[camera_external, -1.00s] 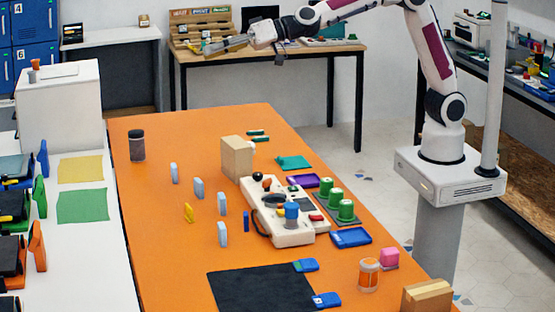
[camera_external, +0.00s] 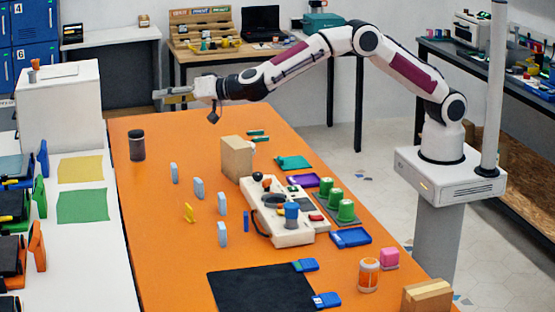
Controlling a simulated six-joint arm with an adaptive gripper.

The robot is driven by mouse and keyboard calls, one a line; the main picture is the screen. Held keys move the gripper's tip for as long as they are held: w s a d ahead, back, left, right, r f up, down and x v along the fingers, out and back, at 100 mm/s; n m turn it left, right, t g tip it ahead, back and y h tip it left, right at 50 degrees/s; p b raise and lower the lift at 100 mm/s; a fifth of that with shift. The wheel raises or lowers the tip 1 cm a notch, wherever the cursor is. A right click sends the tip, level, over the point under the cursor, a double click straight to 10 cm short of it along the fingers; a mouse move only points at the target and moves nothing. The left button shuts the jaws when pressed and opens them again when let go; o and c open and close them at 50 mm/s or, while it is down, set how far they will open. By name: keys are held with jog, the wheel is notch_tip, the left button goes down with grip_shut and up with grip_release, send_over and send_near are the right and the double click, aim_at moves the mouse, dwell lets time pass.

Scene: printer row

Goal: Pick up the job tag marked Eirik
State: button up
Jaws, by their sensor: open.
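Several small light blue upright pieces, which may be the job tags, stand on the orange table. One is at the far left (camera_external: 174,172), one behind the middle (camera_external: 198,188), one in the middle (camera_external: 222,203) and one nearest the mat (camera_external: 222,234). A yellow piece (camera_external: 189,212) and a dark blue piece (camera_external: 246,221) stand among them. No writing is legible, so I cannot tell which is marked Eirik. My gripper (camera_external: 162,95) is open, pointing left above the table's far end, well away from these pieces. I see nothing in it.
A dark cylinder (camera_external: 137,146) stands at the table's far left. A tan block (camera_external: 237,158) and a white console (camera_external: 282,220) stand right of the upright pieces. Green cans (camera_external: 346,211) are beyond the console. A black mat (camera_external: 258,289) lies in front.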

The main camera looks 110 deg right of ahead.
jog(key=d+f+m+g+h, duration=0.3)
jog(key=d+f, duration=0.1)
jog(key=f, duration=0.7)
jog(key=m+g+h, duration=0.1)
jog(key=m+g, duration=0.1)
jog(key=g, duration=0.3)
send_near(178, 183)
jog(key=d+r, duration=0.1)
jog(key=r, duration=0.1)
jog(key=d+r, duration=0.2)
jog(key=shift+w+d+r, duration=0.1)
jog(key=shift+w+r, duration=0.05)
jog(key=shift+w, duration=0.05)
jog(key=shift+d, duration=0.1)
jog(key=shift+x, duration=1.2)
jog(key=shift+w, duration=0.15)
jog(key=shift+x, duration=2.5)
